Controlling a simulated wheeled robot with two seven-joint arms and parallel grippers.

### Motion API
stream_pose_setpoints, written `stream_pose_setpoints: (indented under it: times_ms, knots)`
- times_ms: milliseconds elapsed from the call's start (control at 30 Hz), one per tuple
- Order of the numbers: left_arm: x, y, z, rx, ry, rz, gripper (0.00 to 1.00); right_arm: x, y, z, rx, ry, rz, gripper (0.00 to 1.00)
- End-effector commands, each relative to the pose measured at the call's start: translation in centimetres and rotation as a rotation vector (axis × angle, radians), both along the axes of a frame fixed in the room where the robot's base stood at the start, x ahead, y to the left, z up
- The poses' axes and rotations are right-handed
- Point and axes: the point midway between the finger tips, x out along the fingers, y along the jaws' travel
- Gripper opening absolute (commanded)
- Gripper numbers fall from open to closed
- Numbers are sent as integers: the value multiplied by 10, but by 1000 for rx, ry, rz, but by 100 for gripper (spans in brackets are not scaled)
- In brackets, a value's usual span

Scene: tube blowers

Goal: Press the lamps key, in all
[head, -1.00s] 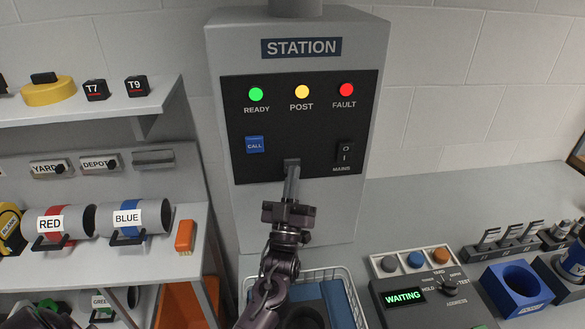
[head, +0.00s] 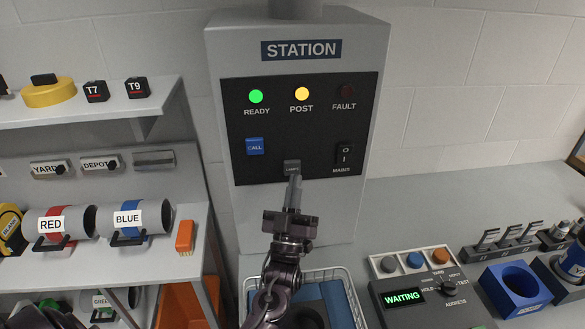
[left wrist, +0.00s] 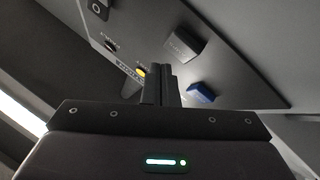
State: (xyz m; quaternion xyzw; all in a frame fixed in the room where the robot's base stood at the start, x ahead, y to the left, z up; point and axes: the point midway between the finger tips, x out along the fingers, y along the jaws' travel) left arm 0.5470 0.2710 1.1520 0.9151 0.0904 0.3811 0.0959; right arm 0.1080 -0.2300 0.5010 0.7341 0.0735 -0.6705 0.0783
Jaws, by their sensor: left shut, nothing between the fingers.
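The lamps key (head: 292,167) is a small dark grey key low in the middle of the black station panel (head: 245,180). In the left wrist view the dark grey key (left wrist: 186,43) stands beyond the fingertips. My left gripper (head: 294,182) is shut and empty, its tips just below the key in the head view and seemingly apart from it. It also shows in the left wrist view (left wrist: 161,70). The ready lamp (head: 256,96) is green and the post lamp (head: 302,93) is yellow, both lit. The fault lamp (head: 346,92) is dark. My right gripper is not in view.
The blue call key (head: 255,146) sits left of the lamps key and the mains switch (head: 345,154) right of it. A wire basket (head: 345,280) stands below. A console (head: 425,300) reading WAITING is at the lower right. Shelves fill the left.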

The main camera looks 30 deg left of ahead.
Motion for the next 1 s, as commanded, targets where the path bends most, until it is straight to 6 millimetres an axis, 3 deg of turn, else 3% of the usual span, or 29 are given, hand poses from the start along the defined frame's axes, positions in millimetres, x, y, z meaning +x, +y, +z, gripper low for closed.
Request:
stream_pose_setpoints:
  times_ms: [400, 1000]
  knots:
    - [-31, -23, 1, -2, 1, 0, 0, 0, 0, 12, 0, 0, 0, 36]
    - [-33, -24, 0, 0, 0, 0, 0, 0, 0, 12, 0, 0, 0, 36]
